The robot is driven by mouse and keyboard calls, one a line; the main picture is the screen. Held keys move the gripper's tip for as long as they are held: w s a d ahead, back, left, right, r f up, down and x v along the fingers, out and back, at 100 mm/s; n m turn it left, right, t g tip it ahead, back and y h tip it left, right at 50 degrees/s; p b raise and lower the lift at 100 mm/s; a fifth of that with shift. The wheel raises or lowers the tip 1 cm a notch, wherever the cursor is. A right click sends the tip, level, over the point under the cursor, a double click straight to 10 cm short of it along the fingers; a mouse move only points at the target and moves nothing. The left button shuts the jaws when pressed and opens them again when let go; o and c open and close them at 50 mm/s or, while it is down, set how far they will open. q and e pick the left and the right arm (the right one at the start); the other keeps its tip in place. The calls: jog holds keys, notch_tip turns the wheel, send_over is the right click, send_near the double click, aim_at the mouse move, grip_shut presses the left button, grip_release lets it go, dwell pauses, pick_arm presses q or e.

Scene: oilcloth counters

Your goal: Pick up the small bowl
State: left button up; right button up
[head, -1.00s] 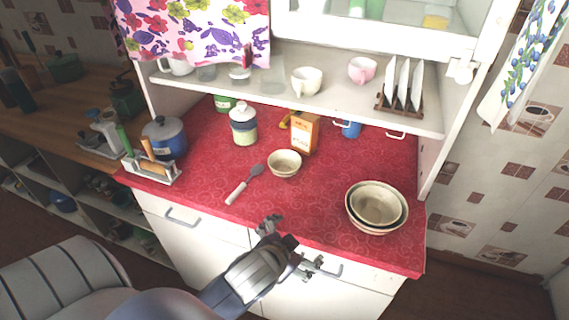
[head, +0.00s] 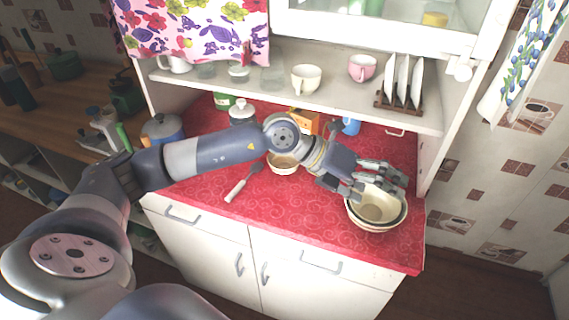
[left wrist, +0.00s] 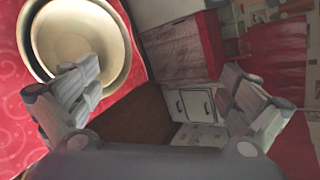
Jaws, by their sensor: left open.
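Two nested cream bowls stand on the red counter at the right in the head view. The smaller inner bowl (head: 372,212) sits inside the larger bowl (head: 378,230). My left gripper (head: 382,182) is open and empty over the far side of this stack, hiding part of its rims. In the left wrist view the inner bowl (left wrist: 78,40) shows at upper left, behind the left finger, and the open jaws (left wrist: 160,85) are off to its right. Another small bowl (head: 283,167) stands alone mid-counter, partly hidden by my arm. My right gripper is not in view.
A grey spatula (head: 240,186) lies left of the lone bowl. An orange box (head: 305,120), a blue mug (head: 350,127) and a lidded jar (head: 242,112) stand behind. The shelf (head: 340,112) with cups and a plate rack (head: 397,100) overhangs the back.

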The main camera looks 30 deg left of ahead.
pick_arm(q)
jog(key=w+a+f+y, duration=0.1)
jog(key=w+a+y, duration=0.15)
jog(key=a, duration=0.45)
jog(key=w+a+f+y, duration=0.1)
jog(key=a+f+y, duration=0.1)
jog(key=a+y, duration=0.35)
jog(key=n+y+p, duration=0.2)
jog(key=y, duration=0.1)
send_over(286, 164)
jog(key=s, duration=0.5)
jog(key=f, duration=0.3)
jog(key=shift+w+d, duration=0.25)
jog(key=shift+w+f+p, duration=0.25)
jog(key=shift+f+p, duration=0.2)
jog(key=p+x, duration=0.1)
jog(key=x, duration=0.2)
jog(key=shift+w+f+p, duration=0.1)
jog(key=shift+w+p, duration=0.1)
jog(key=shift+p, duration=0.2)
jog(key=shift+w+f, duration=0.25)
jog(key=shift+f, duration=0.35)
jog(key=shift+s+r, duration=0.1)
jog(key=c, duration=1.2)
